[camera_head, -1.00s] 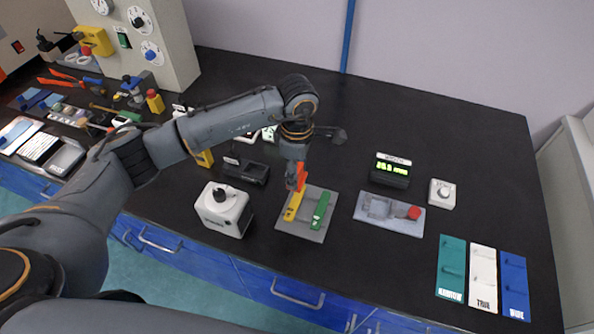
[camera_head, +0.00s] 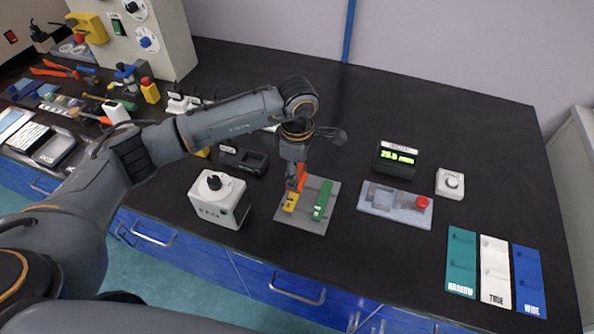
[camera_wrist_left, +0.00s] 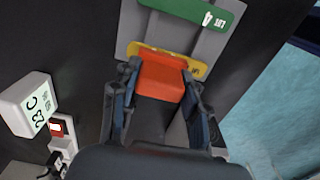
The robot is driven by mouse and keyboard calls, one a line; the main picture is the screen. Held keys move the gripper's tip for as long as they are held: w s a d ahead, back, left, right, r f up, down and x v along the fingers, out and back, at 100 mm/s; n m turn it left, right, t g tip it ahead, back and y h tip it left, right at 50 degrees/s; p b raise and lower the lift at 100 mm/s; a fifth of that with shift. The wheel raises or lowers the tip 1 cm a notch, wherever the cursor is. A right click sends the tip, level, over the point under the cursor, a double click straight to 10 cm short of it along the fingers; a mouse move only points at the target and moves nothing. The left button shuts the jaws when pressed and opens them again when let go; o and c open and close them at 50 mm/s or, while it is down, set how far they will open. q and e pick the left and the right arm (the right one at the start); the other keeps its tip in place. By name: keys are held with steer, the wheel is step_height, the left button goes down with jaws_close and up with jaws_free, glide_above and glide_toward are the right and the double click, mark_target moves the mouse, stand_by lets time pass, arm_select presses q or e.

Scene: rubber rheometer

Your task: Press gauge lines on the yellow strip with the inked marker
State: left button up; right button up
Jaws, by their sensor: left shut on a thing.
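The yellow strip (camera_head: 289,201) lies on a grey plate (camera_head: 311,222) beside a green strip (camera_head: 322,200). My left gripper (camera_head: 296,184) is shut on an orange-red marker (camera_head: 301,172) and holds it at the yellow strip. In the left wrist view the marker (camera_wrist_left: 161,78) sits between the fingers and covers the middle of the yellow strip (camera_wrist_left: 198,70). Whether it touches the strip, and any lines under it, cannot be made out. My right gripper is not in view.
A white box with a black knob (camera_head: 219,198) stands left of the plate. A grey fixture with a red knob (camera_head: 396,205) and a green-lit display (camera_head: 397,158) stand to the right. Teal, white and blue trays (camera_head: 526,282) lie at the far right.

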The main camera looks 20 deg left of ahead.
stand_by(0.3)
arm_select(q)
steer(key=shift+f+b, duration=0.5)
stand_by(0.4)
stand_by(0.4)
steer(key=shift+s+f+b, duration=0.15)
steer(key=shift+f+b, duration=0.05)
steer(key=shift+b, duration=0.15)
stand_by(1.1)
steer(key=shift+r+p, duration=0.5)
steer(key=shift+r, duration=0.4)
steer(key=shift+r+p, duration=1.15)
steer(key=shift+r, duration=1.65)
